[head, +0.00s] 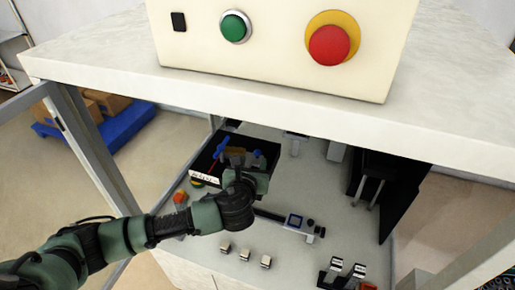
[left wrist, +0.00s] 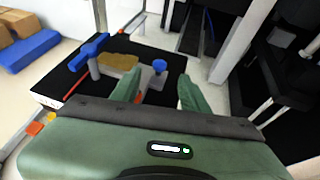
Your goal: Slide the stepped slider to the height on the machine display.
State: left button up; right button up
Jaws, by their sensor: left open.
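My left gripper (head: 244,172) reaches into the cabinet under the worktop, over a black tray (head: 203,163). The tray holds a blue T-shaped handle (left wrist: 90,48), a tan block (left wrist: 118,61) and a blue knob (left wrist: 159,66). I cannot tell which part is the stepped slider. No readable height shows. My right gripper is not in view.
The cream control box (head: 275,65) carries a green button (head: 235,26) and a red stop button (head: 328,45). The white worktop (head: 110,65) overhangs the cabinet. Several small blocks (head: 244,254) stand near the front. A black upright unit (head: 375,175) stands at the right.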

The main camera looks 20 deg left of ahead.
aim_at(257, 152)
pick_arm(q)
jog(key=p+x, duration=0.1)
jog(key=x, duration=0.2)
jog(key=shift+w+r, duration=0.1)
jog(key=shift+w, duration=0.05)
jog(key=x, duration=0.3)
jog(key=shift+w+p, duration=0.1)
jog(key=shift+p, duration=0.2)
jog(key=shift+w+a+f, duration=0.1)
jog(key=shift+w+f, duration=0.2)
jog(key=shift+f, duration=0.05)
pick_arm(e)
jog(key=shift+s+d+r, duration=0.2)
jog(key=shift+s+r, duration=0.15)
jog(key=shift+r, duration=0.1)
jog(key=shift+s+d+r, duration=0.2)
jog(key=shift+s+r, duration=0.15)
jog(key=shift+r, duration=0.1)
pick_arm(q)
jog(key=shift+c, duration=0.4)
grip_shut()
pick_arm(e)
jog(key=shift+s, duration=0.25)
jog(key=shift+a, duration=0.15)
